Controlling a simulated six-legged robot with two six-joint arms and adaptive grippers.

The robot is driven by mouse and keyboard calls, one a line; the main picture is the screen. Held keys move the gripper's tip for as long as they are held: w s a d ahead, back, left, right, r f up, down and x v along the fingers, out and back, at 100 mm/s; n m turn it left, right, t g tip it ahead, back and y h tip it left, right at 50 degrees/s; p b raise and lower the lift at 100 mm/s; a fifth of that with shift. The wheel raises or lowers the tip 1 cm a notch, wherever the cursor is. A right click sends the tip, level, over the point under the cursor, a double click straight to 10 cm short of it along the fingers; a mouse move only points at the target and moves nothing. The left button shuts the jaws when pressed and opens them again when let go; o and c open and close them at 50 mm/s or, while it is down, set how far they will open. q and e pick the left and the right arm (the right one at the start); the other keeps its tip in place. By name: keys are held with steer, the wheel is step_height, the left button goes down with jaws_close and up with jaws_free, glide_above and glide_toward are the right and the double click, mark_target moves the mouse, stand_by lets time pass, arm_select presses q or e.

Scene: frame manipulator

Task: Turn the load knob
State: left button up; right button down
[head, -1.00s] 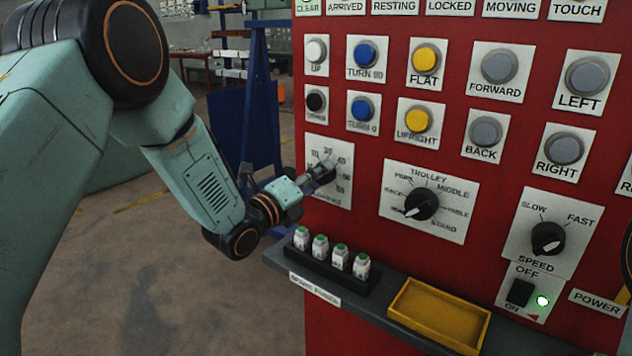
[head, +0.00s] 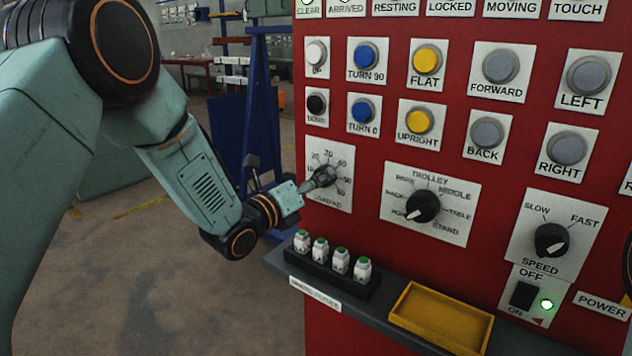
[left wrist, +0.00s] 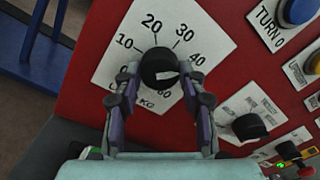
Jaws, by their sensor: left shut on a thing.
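The load knob (left wrist: 159,66) is black and round, with a white mark at the lower right of its face. It sits on a white dial plate (left wrist: 205,35) printed with numbers such as 10, 20, 30 and 40. My left gripper (left wrist: 160,80) is shut on the knob, one finger at each side. In the head view my left gripper (head: 321,178) reaches the load plate (head: 343,160) from the left and covers most of the knob. My right gripper is not in view.
The red panel carries a trolley knob (head: 423,206), a speed knob (head: 550,240) and several push buttons. Below, a grey shelf holds a row of spare fuses (head: 340,261) and a yellow tray (head: 440,318). A blue stand (head: 262,120) is at the left behind my arm.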

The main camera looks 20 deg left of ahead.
arm_select(q)
steer(key=shift+w+r, duration=0.1)
steer(key=shift+r, duration=0.2)
steer(key=o, duration=1.2)
steer(key=shift+f, duration=0.2)
steer(key=shift+c, duration=0.2)
steer(key=v, duration=1.2)
